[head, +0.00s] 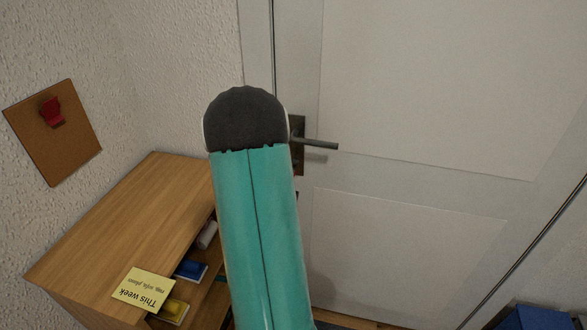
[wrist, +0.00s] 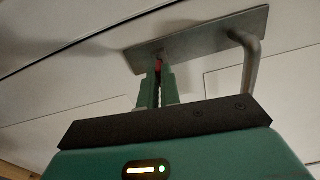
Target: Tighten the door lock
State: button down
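The white door (head: 420,80) has a dark metal lock plate (head: 298,160) with a lever handle (head: 322,145) pointing right. My arm covers the plate's left side in the head view, and my gripper is hidden behind it there. In the wrist view the plate (wrist: 195,38) lies across the top, with the bent handle (wrist: 250,62) at its right. My gripper (wrist: 158,72) has its green fingertips at the plate's lower left, close together with a narrow gap. A small red part (wrist: 158,65) shows between the tips, at the plate. Whether the fingers press on it is unclear.
A wooden shelf unit (head: 140,205) stands left of the door, with a yellow note (head: 144,289) on it and a blue item (head: 190,270) inside. A corkboard (head: 65,150) hangs on the left wall. A blue object (head: 540,317) is at lower right.

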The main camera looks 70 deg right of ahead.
jog(key=a, duration=0.5)
jog(key=shift+s, duration=0.4)
dwell(0.4)
jog(key=shift+s, duration=0.1)
